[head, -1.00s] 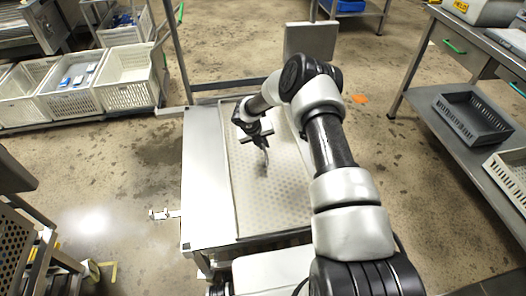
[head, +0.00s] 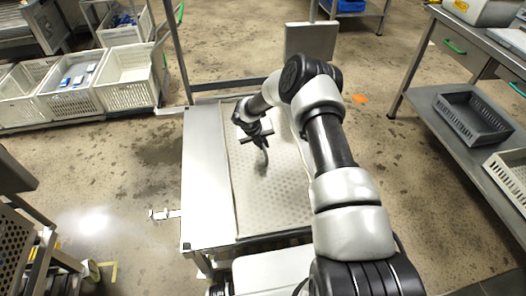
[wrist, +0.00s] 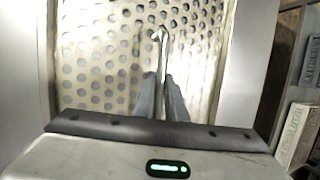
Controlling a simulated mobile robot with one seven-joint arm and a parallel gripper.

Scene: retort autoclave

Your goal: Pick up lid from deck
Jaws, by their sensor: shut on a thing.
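My gripper (wrist: 161,85) is shut on a thin metal piece, which I take to be the lid (wrist: 161,52). It is seen nearly edge-on in the wrist view and has a small hooked end beyond the fingertips. In the head view, my gripper (head: 262,143) points down over the perforated deck (head: 275,205) of the steel cart. Only a small grey sliver shows below the fingers there, so the lid's full shape cannot be told. The deck's round holes fill the background of the wrist view. I cannot tell how high the held piece is above the deck.
White crates (head: 128,78) stand at the upper left. A steel bench at the right holds a dark grey basket (head: 472,117) on its lower shelf. A cart post (head: 181,65) rises at the back left. The deck around my gripper looks bare.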

